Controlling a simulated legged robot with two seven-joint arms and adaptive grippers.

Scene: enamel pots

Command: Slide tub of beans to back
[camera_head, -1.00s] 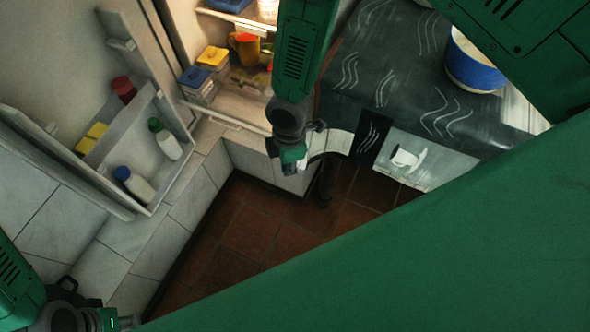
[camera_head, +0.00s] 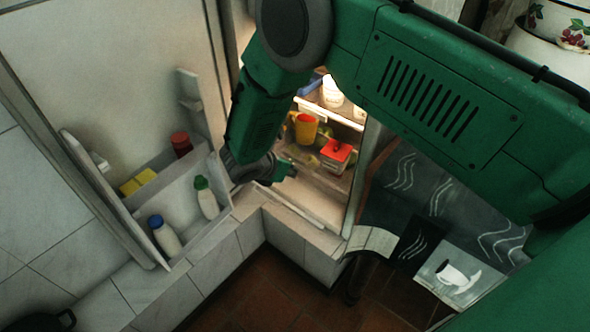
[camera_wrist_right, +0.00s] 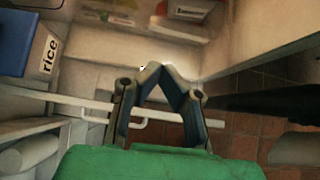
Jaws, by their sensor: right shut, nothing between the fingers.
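No tub that I can read as beans shows. A tub with a red lid (camera_head: 337,150) stands on the lit fridge shelf in the head view, its label unreadable. My right arm hides the left part of the shelf. Only a dark bit of my left gripper (camera_head: 58,320) shows.
An orange mug (camera_head: 305,127) stands behind the right gripper. The open fridge door (camera_head: 110,70) on the left holds bottles (camera_head: 207,198) and a red-capped jar (camera_head: 181,143). A tiled ledge (camera_head: 300,236) runs below the fridge. The floor (camera_head: 265,290) is clear.

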